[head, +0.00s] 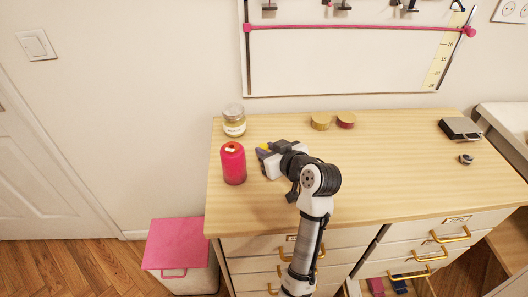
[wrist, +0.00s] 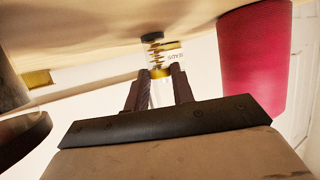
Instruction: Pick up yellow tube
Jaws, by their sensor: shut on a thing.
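My gripper (head: 264,152) is low over the left part of the wooden dresser top, pointing left. It is shut on the yellow tube (head: 263,147), and only a small yellow bit shows at the fingertips. In the wrist view a yellow piece (wrist: 160,73) sits between the two dark fingertips (wrist: 160,70). The rest of the tube is hidden by the fingers or too small to make out. I cannot tell whether the tube touches the dresser top.
A red cylinder (head: 233,164) stands close left of my gripper. A glass jar (head: 234,122) with a grey lid stands behind it. A black and grey box (head: 460,129) lies at the right. The dresser's middle (head: 400,165) is clear.

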